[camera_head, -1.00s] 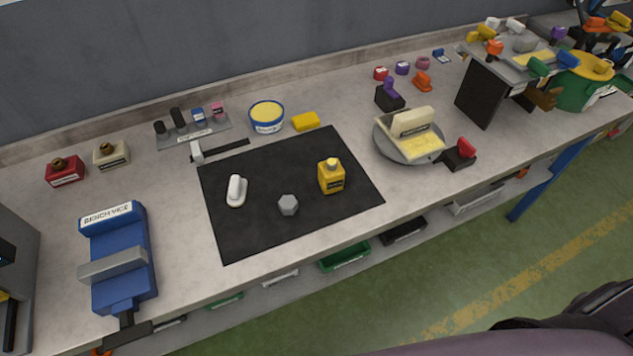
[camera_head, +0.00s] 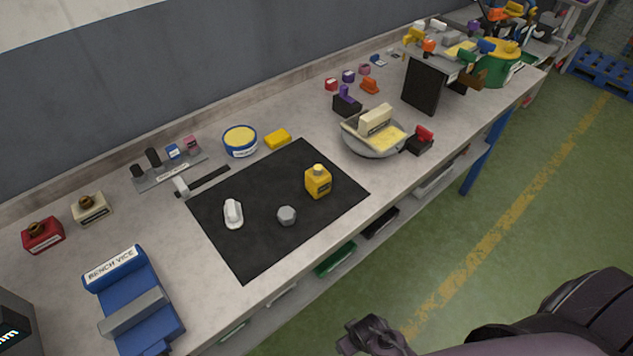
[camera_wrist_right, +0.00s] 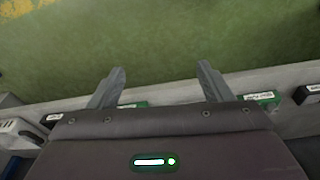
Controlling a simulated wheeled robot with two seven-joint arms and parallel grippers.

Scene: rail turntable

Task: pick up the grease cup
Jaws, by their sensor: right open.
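A round blue tub with a white label and a pale yellow fill (camera_head: 239,141) stands upright behind the black mat (camera_head: 256,238); it may be the grease cup, but I cannot read its label. A yellow bottle with a pale cap (camera_head: 318,182) stands on the mat. My right gripper (camera_wrist_right: 160,67) is open in the right wrist view, with nothing between its fingers, above the floor beside the bench front. In the head view, my right arm is at the bottom right, well apart from the tub. My left gripper is not in view.
A white object (camera_head: 233,213) and a grey hex piece (camera_head: 287,215) lie on the mat. A yellow block (camera_head: 278,139) is right beside the tub. A blue bench vice (camera_head: 137,305) is front left. A round grey dish (camera_head: 371,145) stands right of the mat.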

